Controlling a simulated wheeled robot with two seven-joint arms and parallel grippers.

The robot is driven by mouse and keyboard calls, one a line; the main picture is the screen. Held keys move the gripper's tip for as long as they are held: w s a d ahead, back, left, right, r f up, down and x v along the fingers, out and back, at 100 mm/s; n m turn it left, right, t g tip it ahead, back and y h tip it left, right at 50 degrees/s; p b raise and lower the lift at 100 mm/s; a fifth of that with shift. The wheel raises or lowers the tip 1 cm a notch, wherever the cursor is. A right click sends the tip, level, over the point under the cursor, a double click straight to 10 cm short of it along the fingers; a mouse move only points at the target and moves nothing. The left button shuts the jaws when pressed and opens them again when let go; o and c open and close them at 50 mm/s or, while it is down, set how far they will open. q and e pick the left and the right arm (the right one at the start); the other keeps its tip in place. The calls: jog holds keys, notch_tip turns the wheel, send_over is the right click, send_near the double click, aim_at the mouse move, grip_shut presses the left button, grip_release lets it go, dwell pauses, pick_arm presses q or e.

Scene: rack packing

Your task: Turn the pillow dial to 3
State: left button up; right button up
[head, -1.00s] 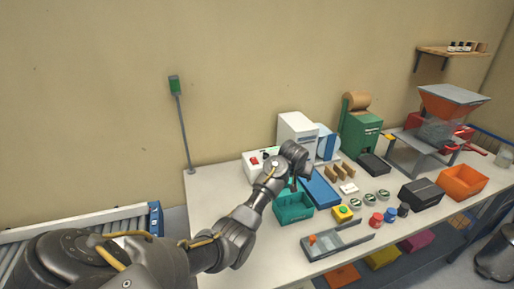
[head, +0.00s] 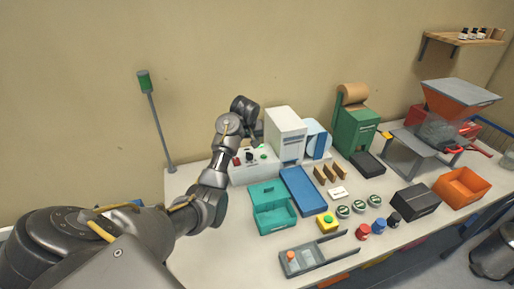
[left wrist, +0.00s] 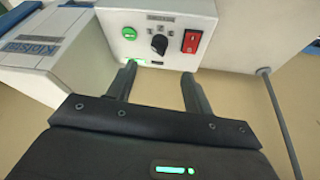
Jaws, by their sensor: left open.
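The pillow dial (left wrist: 159,44) is a black round knob on the white face of a control box, between a green button (left wrist: 129,33) and a red rocker switch (left wrist: 192,41). Marks ring the dial but are too small to read, so I cannot tell its setting. My left gripper (left wrist: 159,71) is open and empty, its fingertips spread below the dial in the left wrist view and apart from it. In the head view the left gripper (head: 246,110) is over the control box (head: 250,174), its fingers mostly hidden. My right gripper is not in view.
A white machine (head: 287,130) stands right beside the control box. A teal tray (head: 273,218) and a blue tray (head: 303,192) lie in front. A green-topped pole (head: 155,120) stands to the left. The table between pole and teal tray is clear.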

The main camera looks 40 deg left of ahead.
aim_at(249, 154)
pick_arm(q)
jog(key=p+x, duration=0.2)
jog(key=x, duration=0.7)
jog(key=shift+w+f, duration=0.1)
jog(key=shift+f, duration=0.25)
jog(key=shift+w+a+f, duration=0.15)
jog(key=shift+w+f, duration=0.05)
jog(key=shift+f, duration=0.2)
jog(key=c, duration=0.9)
jog(key=shift+c, duration=0.2)
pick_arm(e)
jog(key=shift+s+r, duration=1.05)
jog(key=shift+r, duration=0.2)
